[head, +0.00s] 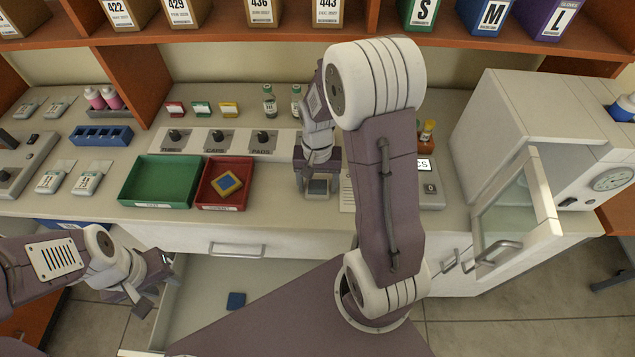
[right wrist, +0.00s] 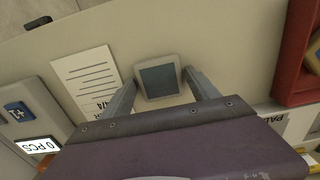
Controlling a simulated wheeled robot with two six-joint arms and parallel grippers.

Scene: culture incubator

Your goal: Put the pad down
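A small square pad with a pale rim and dark grey-teal middle (right wrist: 159,80) sits between the fingertips of my right gripper (right wrist: 160,78). The fingertips meet its two opposite sides. In the head view my right gripper (head: 318,182) points down over the counter, right of the PADS switch, with the pad partly hidden beneath it. Whether the pad touches the counter is hard to tell.
A green tray (head: 157,203) and a red tray (head: 205,205) holding a yellow-and-blue pad (head: 227,184) stand on the counter. A blue square (head: 236,300) lies in the open drawer (head: 205,290). The incubator door (head: 519,200) stands open at right. A paper sheet (right wrist: 85,80) lies beside the gripper.

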